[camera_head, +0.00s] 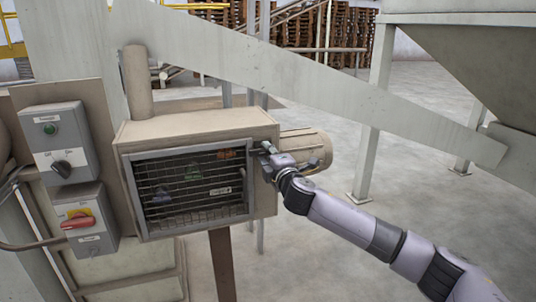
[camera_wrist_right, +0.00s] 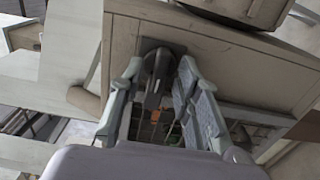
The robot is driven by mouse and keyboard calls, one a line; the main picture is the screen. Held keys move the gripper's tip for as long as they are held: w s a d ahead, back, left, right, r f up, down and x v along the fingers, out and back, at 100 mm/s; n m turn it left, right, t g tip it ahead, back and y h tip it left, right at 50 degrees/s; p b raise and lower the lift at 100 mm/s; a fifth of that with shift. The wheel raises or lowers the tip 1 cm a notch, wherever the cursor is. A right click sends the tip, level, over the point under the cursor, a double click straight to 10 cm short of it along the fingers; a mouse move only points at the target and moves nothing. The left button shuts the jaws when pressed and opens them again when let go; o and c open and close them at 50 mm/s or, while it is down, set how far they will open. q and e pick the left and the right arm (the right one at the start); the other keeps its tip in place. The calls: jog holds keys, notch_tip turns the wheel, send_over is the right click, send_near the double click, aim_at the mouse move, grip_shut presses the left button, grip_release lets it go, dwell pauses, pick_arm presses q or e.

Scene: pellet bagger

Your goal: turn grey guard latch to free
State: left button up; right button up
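The grey guard latch (camera_wrist_right: 157,72) is on a dark plate on the beige box, in the right wrist view. My right gripper (camera_wrist_right: 160,74) has its two fingers spread, one on each side of the latch, with a small gap seeming to show on both sides. In the head view my right gripper (camera_head: 265,155) is at the right edge of the guard's frame and hides most of the latch. The mesh guard (camera_head: 192,190) lies flat against the front of the box (camera_head: 200,126). My left gripper is out of view.
Left of the guard are a switch box with a green light and black knob (camera_head: 61,168), and one with a red handle (camera_head: 78,221) on yellow. A beige cylinder (camera_head: 305,147) juts from the box's right side.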

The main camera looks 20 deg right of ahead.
grip_shut()
dwell(0.3)
dwell(0.5)
jog(key=shift+m+p, duration=0.45)
jog(key=shift+m, duration=8.55)
